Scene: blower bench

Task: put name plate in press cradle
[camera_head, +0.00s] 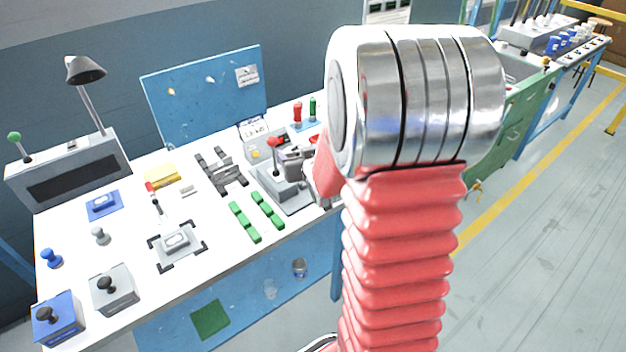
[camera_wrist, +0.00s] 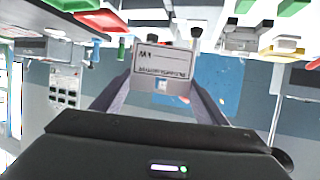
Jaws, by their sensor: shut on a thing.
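The name plate (camera_wrist: 161,62), a light plate with a dark printed frame and lettering, is in the middle of the wrist view. My gripper (camera_wrist: 160,84) is shut on it, one finger at each side, and the lettering looks upside down. In the head view my arm hides most of the gripper and the plate cannot be made out. A grey lever press (camera_head: 284,186) with a red knob stands on the bench just left of my arm. Its cradle cannot be told clearly, and I cannot tell how far the plate is from it.
Left of the press lie green strips (camera_head: 245,222) and a dark grey fixture (camera_head: 221,171). A framed grey block (camera_head: 177,242) and grey and blue knobbed boxes (camera_head: 114,289) stand farther left. Red and green handled tools (camera_head: 298,112) stand behind.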

